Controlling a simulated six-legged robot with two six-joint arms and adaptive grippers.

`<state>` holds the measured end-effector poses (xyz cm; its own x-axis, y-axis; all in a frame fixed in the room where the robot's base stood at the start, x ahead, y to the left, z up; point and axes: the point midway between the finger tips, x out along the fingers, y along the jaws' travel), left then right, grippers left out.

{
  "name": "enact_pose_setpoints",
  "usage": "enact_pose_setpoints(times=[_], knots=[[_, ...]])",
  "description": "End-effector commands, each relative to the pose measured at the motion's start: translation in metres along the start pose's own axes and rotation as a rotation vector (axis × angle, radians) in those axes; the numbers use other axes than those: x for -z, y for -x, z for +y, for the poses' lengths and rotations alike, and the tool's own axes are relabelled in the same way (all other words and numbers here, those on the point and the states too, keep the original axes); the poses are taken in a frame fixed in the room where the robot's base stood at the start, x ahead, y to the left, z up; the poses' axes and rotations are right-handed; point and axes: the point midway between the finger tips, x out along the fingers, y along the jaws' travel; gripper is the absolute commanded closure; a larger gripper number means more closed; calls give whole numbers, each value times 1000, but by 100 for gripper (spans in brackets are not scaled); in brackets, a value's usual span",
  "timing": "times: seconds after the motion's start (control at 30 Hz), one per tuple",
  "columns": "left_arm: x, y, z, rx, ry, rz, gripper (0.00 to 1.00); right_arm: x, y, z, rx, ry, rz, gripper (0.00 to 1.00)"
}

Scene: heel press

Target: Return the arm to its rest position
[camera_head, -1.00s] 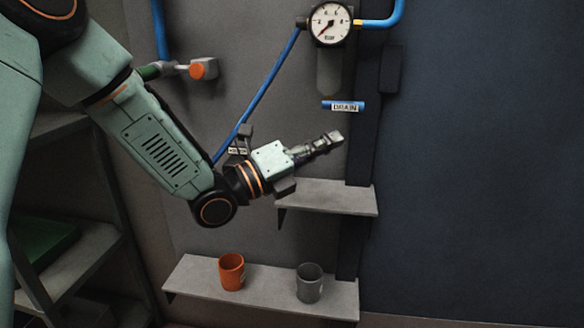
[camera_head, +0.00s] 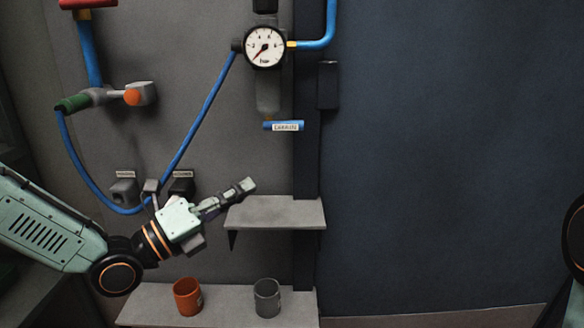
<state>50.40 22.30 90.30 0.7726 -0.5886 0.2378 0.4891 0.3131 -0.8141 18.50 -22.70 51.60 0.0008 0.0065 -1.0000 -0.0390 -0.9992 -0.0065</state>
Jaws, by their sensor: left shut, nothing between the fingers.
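My left arm comes in from the left, low in the view. Its gripper (camera_head: 246,187) is shut and empty, pointing up and to the right. In the picture it lies just above the left end of the upper grey shelf (camera_head: 277,212); I cannot tell whether it touches it. My right gripper is not in view; only a part of my right arm shows at the right edge.
An orange cup (camera_head: 187,297) and a grey cup (camera_head: 267,298) stand on the lower shelf (camera_head: 145,302). A pressure gauge (camera_head: 265,47), a blue drain handle (camera_head: 284,126), a blue hose (camera_head: 200,119) and an orange-ended valve (camera_head: 132,96) are on the wall. The dark wall (camera_head: 440,150) at right is bare.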

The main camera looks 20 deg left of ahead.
Motion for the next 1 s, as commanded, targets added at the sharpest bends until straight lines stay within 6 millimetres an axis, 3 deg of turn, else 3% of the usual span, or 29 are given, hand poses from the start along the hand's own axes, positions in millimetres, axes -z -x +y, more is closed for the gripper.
enact_pose_setpoints(times=[0.13, 0.23, 0.47, 0.57, 0.77, 0.87, 1.0], knots=[[0, 0, 1, -2, 58, 2, 100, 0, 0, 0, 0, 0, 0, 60], [1, 0, 6, -27, 208, 0, 100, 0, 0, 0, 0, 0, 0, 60], [0, 4, 39, -178, 774, -106, 100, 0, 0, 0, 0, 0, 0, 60], [9, 8, 57, -268, 1028, -170, 100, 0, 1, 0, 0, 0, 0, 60], [47, 29, 99, -488, 1528, -373, 100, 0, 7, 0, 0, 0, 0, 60], [75, 49, 120, -616, 1757, -527, 100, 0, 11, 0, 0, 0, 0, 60], [124, 92, 144, -808, 2026, -831, 100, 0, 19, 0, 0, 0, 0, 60]])
